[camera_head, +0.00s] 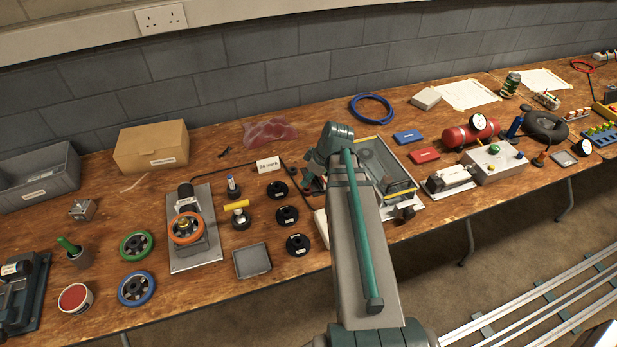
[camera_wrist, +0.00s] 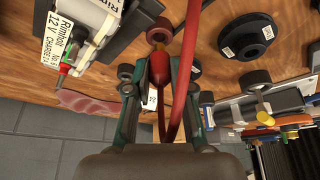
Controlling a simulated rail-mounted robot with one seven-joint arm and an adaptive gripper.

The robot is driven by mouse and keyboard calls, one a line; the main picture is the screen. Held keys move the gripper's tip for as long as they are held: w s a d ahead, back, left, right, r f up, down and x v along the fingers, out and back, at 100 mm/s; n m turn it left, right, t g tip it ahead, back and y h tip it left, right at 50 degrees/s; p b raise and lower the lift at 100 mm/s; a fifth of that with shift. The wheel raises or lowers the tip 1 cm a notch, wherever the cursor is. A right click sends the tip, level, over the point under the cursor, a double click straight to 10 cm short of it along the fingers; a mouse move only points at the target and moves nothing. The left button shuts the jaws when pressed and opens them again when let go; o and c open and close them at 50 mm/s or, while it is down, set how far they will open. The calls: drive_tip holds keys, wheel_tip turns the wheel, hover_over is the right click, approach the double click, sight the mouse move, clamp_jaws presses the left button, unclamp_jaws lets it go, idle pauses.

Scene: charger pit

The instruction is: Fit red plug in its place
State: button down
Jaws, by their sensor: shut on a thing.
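In the wrist view my gripper (camera_wrist: 159,72) is shut on a red plug (camera_wrist: 160,72). Its red cable (camera_wrist: 192,60) loops down beside the right finger and runs up out of the picture. The plug's paler tip points up in the picture, towards a reddish round part with a dark centre (camera_wrist: 158,34). I cannot tell whether they touch or whether that part is its place. A charger with white labels (camera_wrist: 82,28) is at upper left, with small red and green parts at its side. In the head view my arm hides most of my gripper (camera_head: 313,184) and the plug.
Black discs (camera_head: 286,215) lie left of my gripper in the head view. A grey metal plate with an orange handwheel (camera_head: 187,228) and a small grey tray (camera_head: 252,261) stand further left. A glass-topped case (camera_head: 395,185) is close on the right. Blue cable (camera_head: 371,109) lies behind.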

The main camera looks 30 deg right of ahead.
drive_tip(key=shift+f+b, duration=0.85)
drive_tip(key=shift+f, duration=0.4)
idle(0.7)
drive_tip(key=c, duration=0.9)
unclamp_jaws()
drive_tip(key=shift+c, duration=0.2)
drive_tip(key=shift+r, duration=0.1)
drive_tip(key=v, duration=1.2)
drive_tip(key=shift+f, duration=0.25)
drive_tip(key=x, duration=1.1)
drive_tip(key=shift+w+a+f, duration=0.1)
drive_tip(key=shift+w+f, duration=0.05)
drive_tip(key=shift+f, duration=0.05)
drive_tip(key=shift+r, duration=0.2)
